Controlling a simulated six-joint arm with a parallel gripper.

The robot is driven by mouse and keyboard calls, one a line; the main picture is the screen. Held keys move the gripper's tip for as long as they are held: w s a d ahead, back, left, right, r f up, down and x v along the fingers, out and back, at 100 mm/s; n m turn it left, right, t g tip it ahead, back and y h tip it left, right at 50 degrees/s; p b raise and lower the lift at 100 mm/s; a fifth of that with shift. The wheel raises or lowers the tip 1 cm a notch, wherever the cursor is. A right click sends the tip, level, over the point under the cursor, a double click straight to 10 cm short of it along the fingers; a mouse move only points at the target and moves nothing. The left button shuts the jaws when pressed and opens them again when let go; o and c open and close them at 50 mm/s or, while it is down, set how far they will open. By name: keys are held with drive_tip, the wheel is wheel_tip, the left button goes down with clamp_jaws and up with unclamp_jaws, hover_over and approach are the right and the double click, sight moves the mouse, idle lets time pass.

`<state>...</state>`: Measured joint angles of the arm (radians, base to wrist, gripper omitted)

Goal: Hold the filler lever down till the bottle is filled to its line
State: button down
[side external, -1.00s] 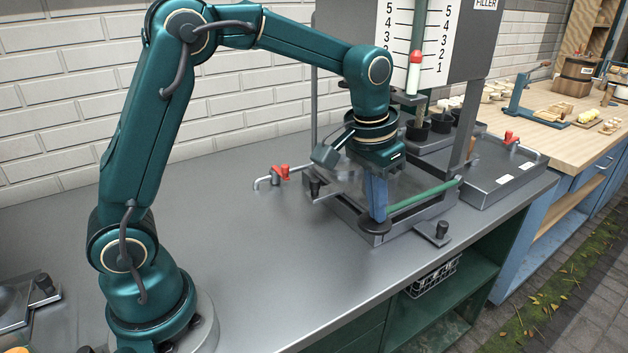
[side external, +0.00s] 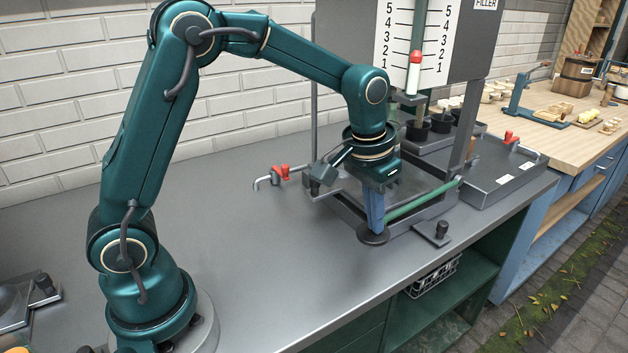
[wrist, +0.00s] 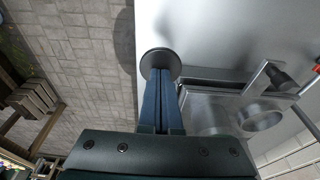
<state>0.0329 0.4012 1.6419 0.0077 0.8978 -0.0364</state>
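The filler lever (side external: 420,202) is a green bar that slopes down toward the front, with a dark round pad (side external: 372,236) at its front end. My gripper (side external: 375,226) points down, its blue fingertips at the pad and seeming to touch it. In the wrist view the two fingers (wrist: 161,76) lie side by side with almost no gap and nothing between them. The pad (wrist: 160,56) shows at their tips. The filler's scale board (side external: 420,35) carries a tube with a red-topped white column near marks 1 and 2. I cannot make out the bottle or its line.
The filler's metal tray (side external: 405,222) lies under my wrist. Dark cups (side external: 440,122) stand behind. The grey counter (side external: 270,270) at front left is clear.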

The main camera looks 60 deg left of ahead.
drive_tip(key=shift+f, duration=1.45)
idle(5.5)
